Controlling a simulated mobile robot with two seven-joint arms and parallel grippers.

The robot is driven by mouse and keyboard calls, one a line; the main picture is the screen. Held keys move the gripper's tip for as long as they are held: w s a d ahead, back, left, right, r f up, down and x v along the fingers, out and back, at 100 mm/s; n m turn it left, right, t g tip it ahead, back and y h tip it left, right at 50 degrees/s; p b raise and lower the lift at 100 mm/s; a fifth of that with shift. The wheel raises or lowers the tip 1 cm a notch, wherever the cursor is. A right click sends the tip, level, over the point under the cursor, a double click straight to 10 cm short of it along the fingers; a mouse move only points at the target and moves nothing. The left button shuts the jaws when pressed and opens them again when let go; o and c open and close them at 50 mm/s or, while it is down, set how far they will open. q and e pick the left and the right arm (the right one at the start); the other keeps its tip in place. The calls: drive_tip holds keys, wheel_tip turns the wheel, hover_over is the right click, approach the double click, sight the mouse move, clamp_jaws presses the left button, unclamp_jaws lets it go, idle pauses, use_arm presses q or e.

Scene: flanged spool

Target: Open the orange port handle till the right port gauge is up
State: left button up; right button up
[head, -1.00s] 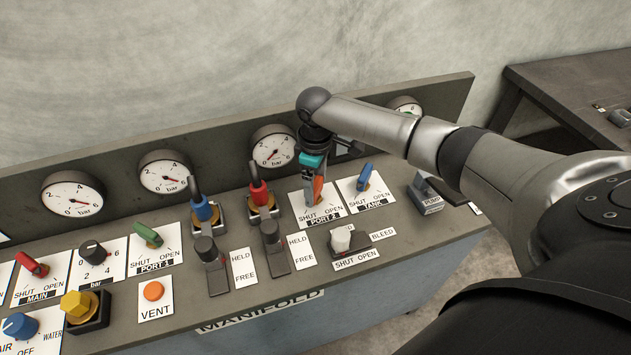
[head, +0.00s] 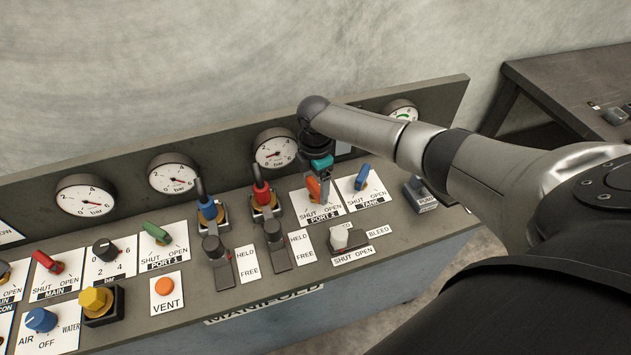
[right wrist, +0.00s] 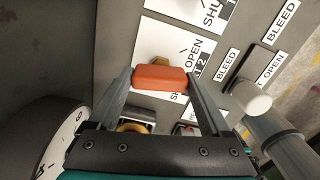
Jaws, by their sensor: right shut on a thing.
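The orange port handle (head: 313,188) stands on the PORT 2 plate (head: 333,205) in the head view, partly hidden by my right gripper (head: 319,178). In the right wrist view the orange handle (right wrist: 161,78) lies crosswise between the two fingers of my right gripper (right wrist: 162,84), which is shut on it. The right port gauge (head: 275,148) is on the back board, just left of my right wrist. Its needle is in the low, left part of the dial; the exact reading is too small to tell. My left gripper is not in view.
The blue TANK handle (head: 361,176) stands close right of the orange handle. A red-topped coupling (head: 262,194) and a blue-topped one (head: 207,211) stand to the left. A white BLEED knob (head: 340,236) is in front. The green PORT 1 handle (head: 157,233) is farther left.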

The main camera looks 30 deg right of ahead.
sight(315, 184)
drive_tip(key=n, duration=0.3)
drive_tip(key=shift+n, duration=0.3)
drive_tip(key=shift+a+n, duration=0.1)
drive_tip(key=shift+n, duration=1.4)
drive_tip(key=o, duration=1.2)
drive_tip(key=shift+c, duration=0.2)
drive_tip(key=shift+r, duration=0.1)
wheel_tip(315, 184, up, 15)
drive_tip(key=p, duration=0.1)
